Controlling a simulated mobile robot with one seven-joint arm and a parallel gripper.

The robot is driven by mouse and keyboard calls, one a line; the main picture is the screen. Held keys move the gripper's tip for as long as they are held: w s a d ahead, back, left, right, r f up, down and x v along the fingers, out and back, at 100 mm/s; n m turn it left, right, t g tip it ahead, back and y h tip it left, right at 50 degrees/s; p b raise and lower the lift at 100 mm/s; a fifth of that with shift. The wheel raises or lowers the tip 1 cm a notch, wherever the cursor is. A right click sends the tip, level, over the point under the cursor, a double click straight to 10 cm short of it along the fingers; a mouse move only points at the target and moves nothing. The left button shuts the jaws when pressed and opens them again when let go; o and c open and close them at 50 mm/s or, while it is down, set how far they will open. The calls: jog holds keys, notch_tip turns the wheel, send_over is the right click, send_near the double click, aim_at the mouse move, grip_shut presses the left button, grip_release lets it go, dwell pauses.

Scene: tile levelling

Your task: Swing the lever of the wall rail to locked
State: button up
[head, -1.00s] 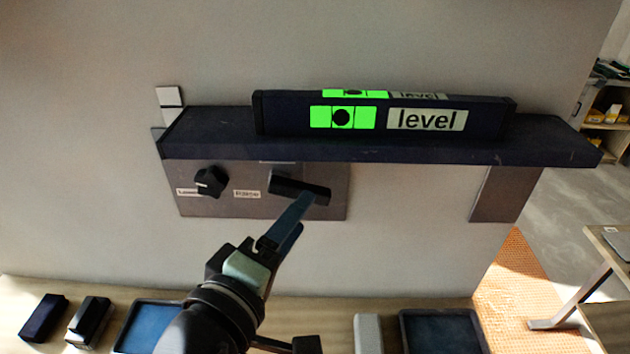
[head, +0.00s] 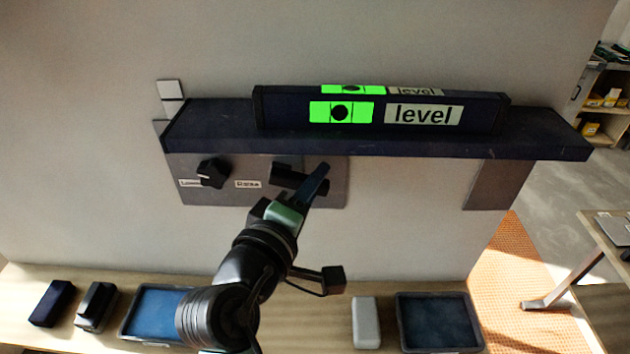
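The wall rail (head: 380,145) is a dark blue shelf fixed to the wall. Under it is a grey panel (head: 225,195) that carries a black lever (head: 285,176), lying roughly sideways with its right end slightly lower. My gripper (head: 318,182) is at the right end of the lever, its fingers pointing up and right. The fingers overlap the lever's end in the picture. Whether they touch it, and whether they are open or closed, I cannot tell. A spirit level (head: 380,110) with a green vial window stands on the rail.
A black knob (head: 212,173) sits on the panel left of the lever, between small labels. Below, a wooden bench (head: 300,325) holds a dark block (head: 52,303), a black object (head: 96,306), blue trays (head: 438,322) and a white block (head: 366,322).

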grip_shut()
dwell(1.0)
